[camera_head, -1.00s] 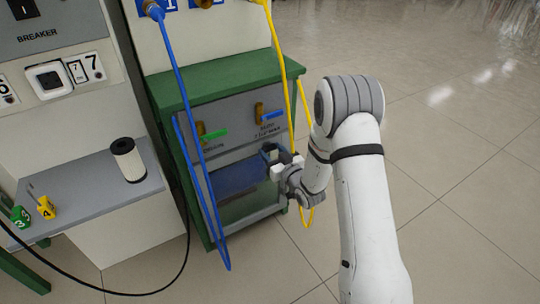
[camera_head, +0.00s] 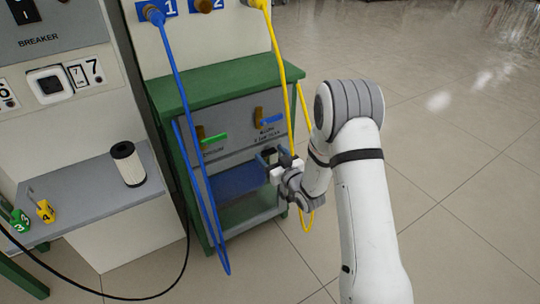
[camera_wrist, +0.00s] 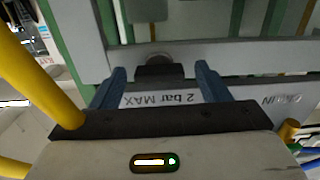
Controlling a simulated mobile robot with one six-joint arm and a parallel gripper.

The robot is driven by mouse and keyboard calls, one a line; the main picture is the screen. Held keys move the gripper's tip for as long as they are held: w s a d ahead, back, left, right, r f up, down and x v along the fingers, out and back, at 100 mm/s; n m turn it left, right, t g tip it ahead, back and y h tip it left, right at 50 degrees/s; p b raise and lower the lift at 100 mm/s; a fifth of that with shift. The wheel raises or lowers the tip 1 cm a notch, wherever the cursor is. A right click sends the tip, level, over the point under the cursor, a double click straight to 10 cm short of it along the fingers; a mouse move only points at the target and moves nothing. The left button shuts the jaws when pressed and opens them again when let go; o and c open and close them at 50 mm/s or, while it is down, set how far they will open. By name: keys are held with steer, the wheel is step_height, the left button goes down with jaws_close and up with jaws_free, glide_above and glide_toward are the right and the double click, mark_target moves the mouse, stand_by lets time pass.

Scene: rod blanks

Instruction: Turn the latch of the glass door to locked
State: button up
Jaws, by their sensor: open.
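The glass door (camera_head: 238,181) is a bluish pane low on the front of the green and grey cabinet, under the valve panel. In the wrist view, a small dark latch (camera_wrist: 156,69) with a grey round base sits on the door's grey frame. My gripper (camera_wrist: 160,82) is open, its two blue-grey fingers standing on either side of the latch with gaps. Whether a finger touches it I cannot tell. In the head view my gripper (camera_head: 272,157) is at the cabinet's right front and hides the latch.
A yellow hose (camera_head: 288,100) hangs close by my gripper and crosses the wrist view's left side. A blue hose (camera_head: 192,140) hangs before the cabinet's left. Above the door are a green-handled valve (camera_head: 213,138) and a blue-handled one (camera_head: 271,120). Floor is clear at right.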

steer(key=p+v, duration=0.2)
steer(key=v, duration=0.5)
steer(key=shift+s+d, duration=0.25)
steer(key=shift+s, duration=0.05)
